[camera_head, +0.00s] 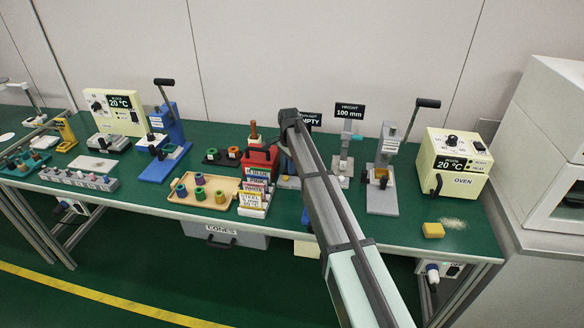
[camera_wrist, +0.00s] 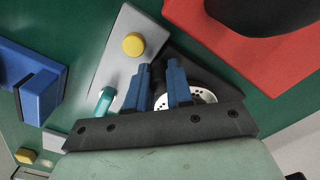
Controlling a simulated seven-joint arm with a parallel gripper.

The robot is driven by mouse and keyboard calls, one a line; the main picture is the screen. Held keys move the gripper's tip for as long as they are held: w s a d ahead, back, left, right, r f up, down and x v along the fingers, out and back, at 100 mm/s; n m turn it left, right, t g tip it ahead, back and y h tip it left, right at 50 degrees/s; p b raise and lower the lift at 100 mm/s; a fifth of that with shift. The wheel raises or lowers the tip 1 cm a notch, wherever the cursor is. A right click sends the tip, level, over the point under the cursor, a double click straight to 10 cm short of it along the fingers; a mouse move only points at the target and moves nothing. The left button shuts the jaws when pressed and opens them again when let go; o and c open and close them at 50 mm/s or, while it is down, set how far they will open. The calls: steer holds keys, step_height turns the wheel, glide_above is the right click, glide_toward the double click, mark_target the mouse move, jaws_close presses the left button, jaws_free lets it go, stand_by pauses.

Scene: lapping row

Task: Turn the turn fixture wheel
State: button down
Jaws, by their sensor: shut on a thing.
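In the wrist view, my gripper (camera_wrist: 158,88) has two blue fingers shut on a narrow dark part, seen between them only in part. Right behind the right finger is a pale round disc with small holes (camera_wrist: 202,97), partly hidden by my gripper. I take it for the turn fixture's wheel, but cannot be sure. A grey plate (camera_wrist: 117,62) beside the fingers carries a yellow round knob (camera_wrist: 133,44) and a teal peg (camera_wrist: 104,101). In the head view, my arm hides the gripper and most of this fixture.
A red body (camera_wrist: 265,45) with a black part stands close at the upper right of the wrist view; a blue block (camera_wrist: 38,95) is at left. In the head view, a wooden tray (camera_head: 180,197), a height gauge (camera_head: 346,150), a lever press (camera_head: 385,165) and an oven (camera_head: 455,165) share the green bench.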

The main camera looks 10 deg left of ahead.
steer(key=shift+w+a+m, duration=0.3)
steer(key=shift+a+m, duration=0.1)
steer(key=shift+m, duration=0.35)
steer(key=shift+w+a+m, duration=0.3)
steer(key=shift+a+m, duration=0.05)
steer(key=shift+m, duration=0.4)
steer(key=shift+w+a, duration=0.1)
steer(key=c, duration=1)
jaws_free()
steer(key=shift+r, duration=0.1)
step_height(320, 180, up, 14)
steer(key=shift+f, duration=0.2)
